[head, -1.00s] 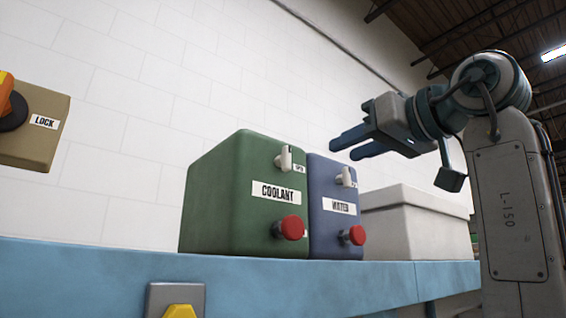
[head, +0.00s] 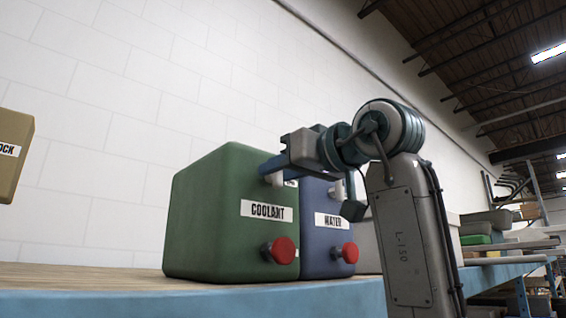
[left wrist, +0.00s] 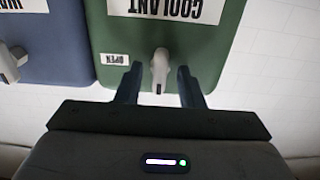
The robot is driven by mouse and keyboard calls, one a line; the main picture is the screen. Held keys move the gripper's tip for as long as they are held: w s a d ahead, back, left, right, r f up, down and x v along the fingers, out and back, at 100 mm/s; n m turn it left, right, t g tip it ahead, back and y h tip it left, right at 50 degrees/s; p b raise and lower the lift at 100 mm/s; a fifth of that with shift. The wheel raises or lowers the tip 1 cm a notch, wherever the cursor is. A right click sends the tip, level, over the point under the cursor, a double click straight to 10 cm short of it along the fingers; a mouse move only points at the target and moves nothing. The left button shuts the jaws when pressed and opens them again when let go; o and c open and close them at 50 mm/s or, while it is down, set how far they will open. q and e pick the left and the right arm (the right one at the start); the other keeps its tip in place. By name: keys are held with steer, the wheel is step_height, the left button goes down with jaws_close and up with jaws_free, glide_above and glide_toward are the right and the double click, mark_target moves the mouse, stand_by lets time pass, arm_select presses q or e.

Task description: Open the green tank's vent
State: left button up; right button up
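The green tank (head: 210,225), labelled COOLANT, stands on the bench. Its pale vent lever (head: 275,179) is on the upper front face, partly hidden by my left gripper (head: 268,170). In the left wrist view, which shows the labels upside down, the vent lever (left wrist: 160,68) sits between the two fingers of my left gripper (left wrist: 160,80). The fingers are open, with a gap on each side of the lever. An OPEN label (left wrist: 114,59) is beside the lever on the tank face. My right gripper is not in view.
A blue WATER tank (head: 318,245) with its own pale lever (head: 336,192) stands close beside the green one. A red knob (head: 283,251) juts from the green tank's lower front. A tan LOCK box (head: 12,160) is at the far left. The bench (head: 90,277) is clear left of the tanks.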

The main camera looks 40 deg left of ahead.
arm_select(q)
steer(key=shift+d, duration=0.25)
steer(key=shift+c, duration=0.6)
jaws_close()
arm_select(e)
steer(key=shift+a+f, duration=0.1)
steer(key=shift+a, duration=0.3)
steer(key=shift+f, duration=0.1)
